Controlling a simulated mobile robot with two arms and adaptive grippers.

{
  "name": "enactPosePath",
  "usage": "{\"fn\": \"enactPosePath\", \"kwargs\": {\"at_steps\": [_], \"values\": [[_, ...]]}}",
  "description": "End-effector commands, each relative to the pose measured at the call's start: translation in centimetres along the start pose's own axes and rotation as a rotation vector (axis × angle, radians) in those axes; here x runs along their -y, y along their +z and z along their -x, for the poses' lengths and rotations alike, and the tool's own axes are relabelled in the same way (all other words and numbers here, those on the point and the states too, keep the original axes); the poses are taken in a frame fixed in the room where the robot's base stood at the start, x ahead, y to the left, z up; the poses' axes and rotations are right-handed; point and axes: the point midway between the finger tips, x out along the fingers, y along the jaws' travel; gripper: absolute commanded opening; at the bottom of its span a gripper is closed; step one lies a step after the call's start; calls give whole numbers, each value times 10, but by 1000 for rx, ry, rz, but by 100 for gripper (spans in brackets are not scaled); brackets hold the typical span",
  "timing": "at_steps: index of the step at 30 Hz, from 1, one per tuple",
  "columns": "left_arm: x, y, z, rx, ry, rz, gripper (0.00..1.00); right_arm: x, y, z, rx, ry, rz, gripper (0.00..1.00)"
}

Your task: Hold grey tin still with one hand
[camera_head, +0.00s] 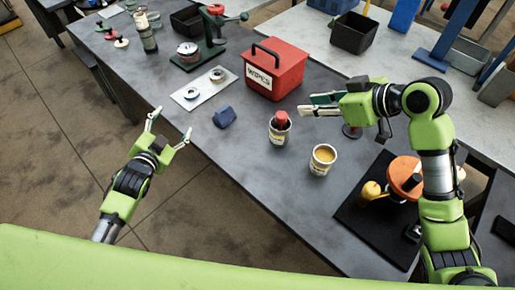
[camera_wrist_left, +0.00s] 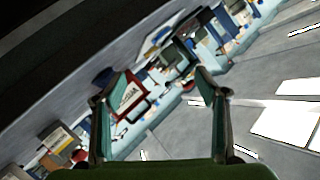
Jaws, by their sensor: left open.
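Two small tins stand upright on the grey workbench. One tin (camera_head: 279,136) has a red object (camera_head: 281,118) at its top. The other tin (camera_head: 322,165), nearer me and to the right, is open with yellow-orange contents. Both have pale labels, and I cannot tell for sure which is the grey tin. My left gripper (camera_head: 171,122) is open and empty off the bench's left edge, well apart from both tins; its fingers also show in the left wrist view (camera_wrist_left: 155,90). My right gripper (camera_head: 306,105) is beside and above the first tin, seen side-on, so its opening is unclear.
A red wipes box (camera_head: 285,75) stands behind the tins. A blue cloth-like item (camera_head: 225,117) and a pale plate (camera_head: 193,98) with round parts lie to the left. A black mat (camera_head: 368,232) with an orange round object (camera_head: 404,176) is at right.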

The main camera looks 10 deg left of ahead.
Motion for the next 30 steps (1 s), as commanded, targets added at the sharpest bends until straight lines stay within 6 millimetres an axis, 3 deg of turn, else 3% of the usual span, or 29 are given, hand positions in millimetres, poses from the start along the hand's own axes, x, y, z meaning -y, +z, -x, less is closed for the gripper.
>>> {"fn": "enactPosePath", "kwargs": {"at_steps": [1,6,12,16,21,26,30], "values": [[-32,-18,5,-10,49,62,66,0,0,0,0,0,0,28],[-114,-72,27,-19,193,249,66,0,0,0,0,0,0,28],[-180,-132,58,-26,336,421,66,0,0,0,0,0,0,28],[-202,-156,72,-27,393,485,66,0,0,0,0,0,0,28],[-214,-168,77,-28,421,517,66,0,0,0,0,0,0,28],[-221,-171,60,-28,422,519,66,0,0,0,0,0,0,28],[-232,-175,35,-28,422,517,66,0,0,0,0,0,0,28]]}}
